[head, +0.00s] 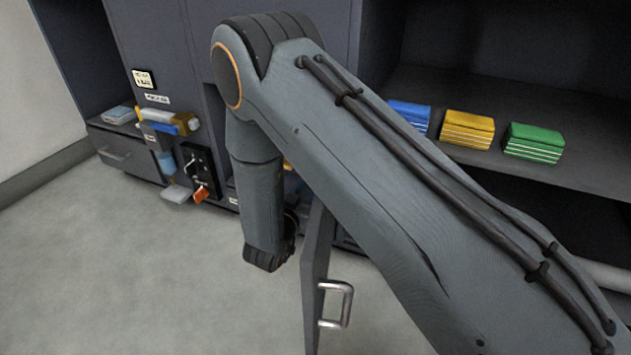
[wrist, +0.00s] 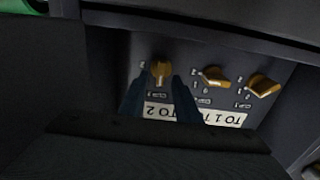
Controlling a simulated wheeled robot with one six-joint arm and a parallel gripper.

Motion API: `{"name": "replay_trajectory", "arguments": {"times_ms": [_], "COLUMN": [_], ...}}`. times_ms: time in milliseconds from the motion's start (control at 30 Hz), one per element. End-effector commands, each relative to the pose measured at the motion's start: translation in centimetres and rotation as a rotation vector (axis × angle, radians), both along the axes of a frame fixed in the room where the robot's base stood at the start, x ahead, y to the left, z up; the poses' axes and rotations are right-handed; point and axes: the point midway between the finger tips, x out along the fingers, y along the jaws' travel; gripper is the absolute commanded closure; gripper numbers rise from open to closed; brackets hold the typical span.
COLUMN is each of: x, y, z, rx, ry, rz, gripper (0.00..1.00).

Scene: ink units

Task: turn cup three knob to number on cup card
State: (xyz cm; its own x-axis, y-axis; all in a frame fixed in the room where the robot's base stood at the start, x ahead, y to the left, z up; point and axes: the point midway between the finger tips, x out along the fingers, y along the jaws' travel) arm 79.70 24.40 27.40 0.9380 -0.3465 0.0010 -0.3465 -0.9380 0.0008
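In the wrist view three yellow knobs sit on a dark panel, and the picture is upside down to their labels. The left knob (wrist: 160,71), whose small label seems to read cup 3, stands between the two dark blue fingers of my gripper (wrist: 160,84). The fingers are spread, one on each side of it, with no clear contact. A white card strip (wrist: 225,116) lies below the knobs. It reads upside down "TO 1 TO" at right and "TO 2" at left, its middle hidden by a finger. In the head view my arm hides the knobs and gripper.
In the head view an open door with a metal handle (head: 336,304) stands beside my arm. Blue, yellow (head: 467,129) and green (head: 534,143) stacks sit on a shelf. Floor at left is clear.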

Motion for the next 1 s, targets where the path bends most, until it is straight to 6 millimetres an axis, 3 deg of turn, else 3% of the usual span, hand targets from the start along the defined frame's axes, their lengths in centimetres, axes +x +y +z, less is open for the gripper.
{"name": "replay_trajectory", "arguments": {"times_ms": [200, 600, 800, 1000], "x": [2.4, 2.9, 2.9, 2.9], "y": [-0.7, -0.7, -0.7, -0.7], "z": [-0.1, 0.0, 0.0, 0.0], "rx": [0.002, 0.001, 0.001, 0.005], "ry": [0.0, 0.001, 0.001, -0.001], "rz": [0.002, 0.005, 0.006, 0.006], "gripper": [0.7, 0.7, 1.0, 1.0]}}
